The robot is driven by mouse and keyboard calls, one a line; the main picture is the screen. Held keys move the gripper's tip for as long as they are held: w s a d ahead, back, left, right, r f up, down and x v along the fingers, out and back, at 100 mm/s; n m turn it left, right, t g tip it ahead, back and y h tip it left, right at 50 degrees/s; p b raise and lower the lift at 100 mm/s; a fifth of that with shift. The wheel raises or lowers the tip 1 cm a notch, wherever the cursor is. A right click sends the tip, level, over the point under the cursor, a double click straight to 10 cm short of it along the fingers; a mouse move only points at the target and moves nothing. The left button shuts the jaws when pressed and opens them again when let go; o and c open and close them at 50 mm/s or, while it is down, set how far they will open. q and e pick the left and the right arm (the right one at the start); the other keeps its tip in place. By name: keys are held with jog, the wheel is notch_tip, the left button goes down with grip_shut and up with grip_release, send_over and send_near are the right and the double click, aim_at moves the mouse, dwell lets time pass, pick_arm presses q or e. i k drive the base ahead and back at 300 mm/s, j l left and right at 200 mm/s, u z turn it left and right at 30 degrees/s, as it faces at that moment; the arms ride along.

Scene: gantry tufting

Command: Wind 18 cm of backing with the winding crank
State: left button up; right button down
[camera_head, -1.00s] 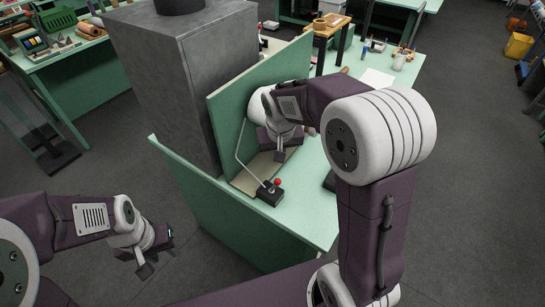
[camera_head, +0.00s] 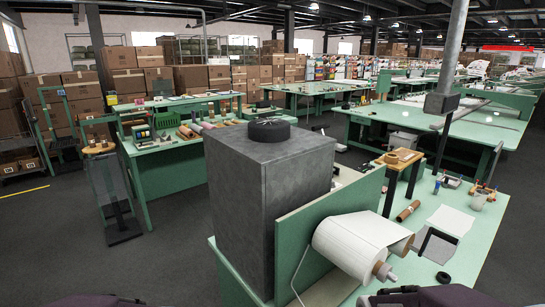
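A wide roll of white backing (camera_head: 352,244) lies on its side at the front of the green bench, beside an upright green panel (camera_head: 310,232). A pale hub or spindle end (camera_head: 384,271) sticks out of its near right end. I cannot make out a winding crank handle; the lower part of this spot is cut off by the frame. Only purple parts of my arms show along the bottom edge. Neither gripper's fingers can be seen.
A tall grey cabinet (camera_head: 268,185) with a black wheel-like disc (camera_head: 268,130) on top stands left of the panel. A black angled stand (camera_head: 437,238), a brown roll (camera_head: 407,211) and a white sheet (camera_head: 450,221) lie on the green bench (camera_head: 487,225). Dark floor is open at left.

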aim_at(401, 248)
jog(key=z, duration=1.55)
jog(key=l, duration=0.45)
jog(key=i+l, duration=0.2)
jog(key=l, duration=0.15)
jog(key=i+l, duration=0.15)
jog(key=l, duration=0.2)
jog(key=i+l, duration=0.2)
jog(key=l, duration=0.15)
jog(key=i+l, duration=0.15)
jog(key=l, duration=0.15)
jog(key=i+j, duration=0.1)
jog(key=i, duration=0.2)
jog(key=i+j, duration=0.15)
jog(key=i, duration=0.15)
